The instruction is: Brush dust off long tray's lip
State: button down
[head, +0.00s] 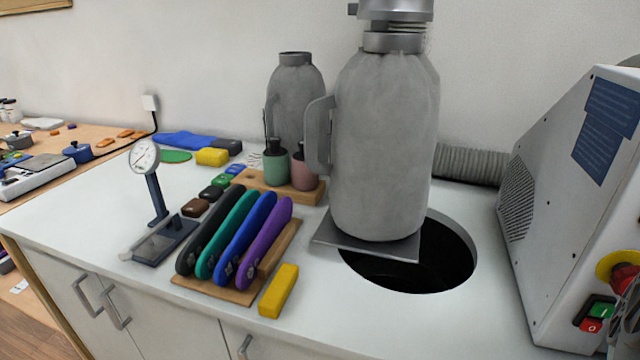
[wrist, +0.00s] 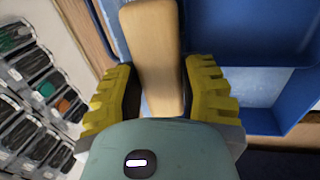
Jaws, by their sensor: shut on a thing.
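In the wrist view my gripper (wrist: 158,78), with ribbed yellow fingers, is shut on a pale wooden handle (wrist: 152,35). The handle is likely the brush's; no bristles show. A blue tray (wrist: 300,118) with raised walls lies behind and to the right of the handle. I cannot tell whether it is the long tray, or whether the held piece touches it. No dust can be made out on its lip. In the head view neither my gripper nor this tray shows.
In the wrist view several clear boxes (wrist: 38,85) stand at left. In the head view the white counter holds a dial gauge (head: 145,157), a rack of coloured insole-like pieces (head: 232,238), a large grey canister (head: 385,140) over a round opening (head: 450,262), and a machine (head: 570,210) at right.

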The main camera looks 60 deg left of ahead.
jog(key=shift+s+a+f+b, duration=0.1)
jog(key=shift+s+a+b, duration=0.15)
jog(key=shift+a, duration=0.2)
jog(key=shift+s+a+f+b, duration=0.1)
jog(key=shift+s+a+b, duration=0.15)
jog(key=shift+a, duration=0.15)
jog(key=shift+s+a+b, duration=0.35)
jog(key=shift+a, duration=0.05)
jog(key=shift+s+a+f+b, duration=0.1)
jog(key=shift+s+a+b, duration=0.45)
jog(key=shift+b, duration=0.6)
jog(key=shift+w+a+b, duration=0.15)
jog(key=shift+a+b, duration=0.05)
jog(key=shift+b, duration=0.45)
jog(key=shift+a+b, duration=0.15)
jog(key=shift+b, duration=0.45)
jog(key=s+b, duration=0.1)
jog(key=b, duration=0.3)
jog(key=shift+a, duration=0.25)
jog(key=shift+r, duration=0.25)
notch_tip(320, 180, up, 8)
jog(key=p, duration=0.8)
jog(key=shift+f, duration=0.1)
